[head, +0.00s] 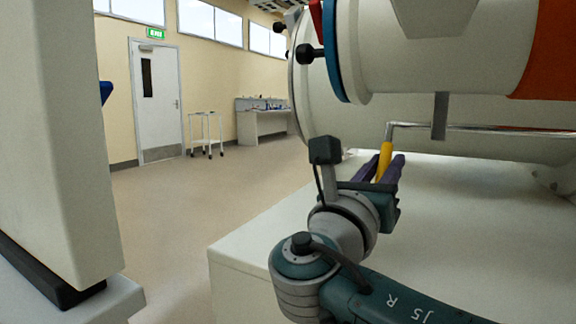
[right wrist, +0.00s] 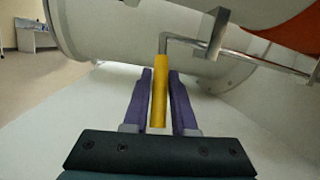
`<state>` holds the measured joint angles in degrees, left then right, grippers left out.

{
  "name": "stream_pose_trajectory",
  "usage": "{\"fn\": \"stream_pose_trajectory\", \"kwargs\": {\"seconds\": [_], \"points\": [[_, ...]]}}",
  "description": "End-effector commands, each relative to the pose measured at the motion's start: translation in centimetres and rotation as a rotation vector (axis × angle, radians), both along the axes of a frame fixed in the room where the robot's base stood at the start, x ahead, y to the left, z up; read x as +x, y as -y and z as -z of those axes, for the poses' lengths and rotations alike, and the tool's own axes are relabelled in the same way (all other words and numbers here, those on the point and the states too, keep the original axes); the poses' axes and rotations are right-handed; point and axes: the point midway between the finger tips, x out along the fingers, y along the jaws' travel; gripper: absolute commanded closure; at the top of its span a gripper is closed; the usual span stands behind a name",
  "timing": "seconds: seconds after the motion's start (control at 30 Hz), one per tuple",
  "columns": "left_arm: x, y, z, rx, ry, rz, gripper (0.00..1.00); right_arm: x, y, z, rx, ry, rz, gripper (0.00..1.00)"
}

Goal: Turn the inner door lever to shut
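The inner door lever has a yellow grip (head: 385,160) at the end of a bent metal rod (head: 470,127) beneath the large white cylinder. In the right wrist view the yellow grip (right wrist: 160,85) stands roughly upright in the picture, between the two purple fingers. My right gripper (head: 383,170) is at the lever, with a finger close against each side of the grip, and looks shut on it. The right wrist view shows its fingertips (right wrist: 160,78) near the rod's bend. The rod runs right through a grey bracket (right wrist: 213,32). My left gripper is not in view.
The white cylindrical chamber (head: 455,45), with a blue ring (head: 335,50) and dark knobs, fills the upper right, close above my right gripper. A pale bench (head: 250,252) lies beneath. Open floor (head: 170,220), a trolley (head: 206,132) and a door (head: 157,100) are at left.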

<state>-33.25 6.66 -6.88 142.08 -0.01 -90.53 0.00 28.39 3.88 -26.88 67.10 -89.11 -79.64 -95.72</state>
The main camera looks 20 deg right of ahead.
Motion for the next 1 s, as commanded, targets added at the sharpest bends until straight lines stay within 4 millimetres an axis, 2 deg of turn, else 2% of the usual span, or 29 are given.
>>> {"fn": "stream_pose_trajectory", "kwargs": {"seconds": [0.03,0.2,0.53,1.0], "points": [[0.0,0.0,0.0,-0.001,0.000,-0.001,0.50,0.0,0.0,0.0,-0.001,-0.001,0.000,0.68],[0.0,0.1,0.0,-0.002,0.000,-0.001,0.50,0.0,0.0,0.0,0.000,0.000,0.000,0.49],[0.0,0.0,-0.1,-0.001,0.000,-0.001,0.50,-0.3,-0.6,0.1,0.000,-0.001,-0.002,0.49],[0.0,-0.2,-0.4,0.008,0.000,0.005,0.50,-4.7,-7.2,2.3,0.002,-0.002,-0.002,0.49]]}}
